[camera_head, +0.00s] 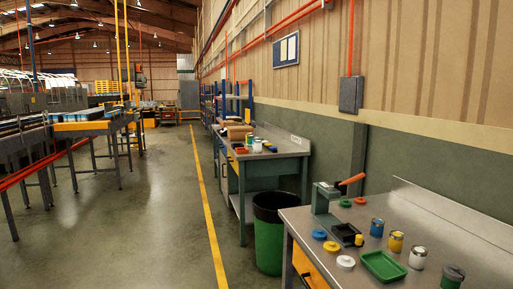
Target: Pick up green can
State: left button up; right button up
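Several small cans stand in a slanting row on the near metal workbench (440,220) at the lower right. A can with a pale lid and a green lower side (418,262) stands upright just right of a green tray. Beside it are a yellow can (396,242) and a blue can (377,228). A dark can (453,277) at the bottom edge looks dark grey or dark green; I cannot tell which. Neither of my grippers is in view.
The green tray (398,276), coloured lids (345,262) and a press with an orange handle (327,200) share the bench. A green bin (268,255) stands left of it. A second workbench (285,146) is farther back. The floor along the yellow line (207,215) is clear.

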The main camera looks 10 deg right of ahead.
aim_at(249, 137)
jog(key=z, duration=0.35)
jog(key=i+j+u, duration=0.1)
jog(key=i+u, duration=0.3)
jog(key=i, duration=2.75)
jog(key=i+j+z, duration=0.1)
jog(key=i+z, duration=0.15)
jog(key=i, duration=0.3)
jog(key=i+j+z, duration=0.2)
jog(key=i, duration=0.35)
jog(key=i+j+z, duration=0.25)
jog(key=i, duration=0.25)
jog(key=i+j+z, duration=0.25)
jog(key=i+j, duration=0.2)
